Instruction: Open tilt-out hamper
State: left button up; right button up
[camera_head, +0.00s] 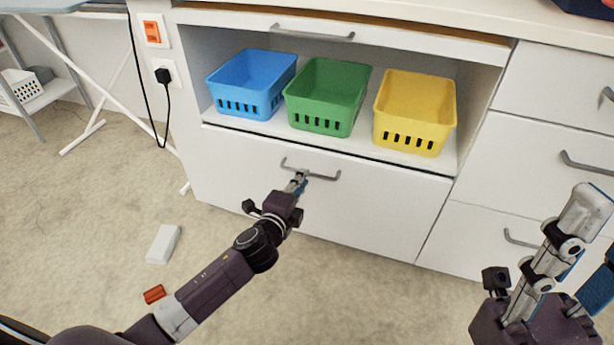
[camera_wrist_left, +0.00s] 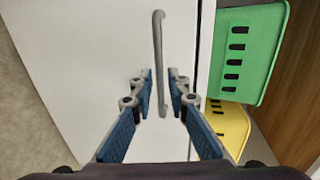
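The tilt-out hamper front (camera_head: 360,205) is a wide white panel below the open shelf. It looks upright and closed. Its grey bar handle (camera_head: 325,177) sits near the top edge and also shows in the left wrist view (camera_wrist_left: 158,40). My left gripper (camera_head: 301,176) is at the handle. In the left wrist view its two blue-padded fingers (camera_wrist_left: 161,80) are apart, one on each side of the bar, with gaps visible. I cannot tell whether the fingertips reach past the bar. My right gripper (camera_head: 597,235) is open and empty at the right, away from the hamper.
Blue (camera_head: 250,85), green (camera_head: 326,95) and yellow (camera_head: 415,112) baskets stand on the shelf above the hamper. Drawers (camera_head: 550,165) are at the right. A white block (camera_head: 163,244) and a small red object (camera_head: 154,294) lie on the floor. The floor before the hamper is otherwise clear.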

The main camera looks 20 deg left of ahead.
aim_at(324, 174)
pick_arm(q)
jog(key=shift+b+x, duration=0.6)
jog(key=shift+x, duration=1.55)
grip_shut()
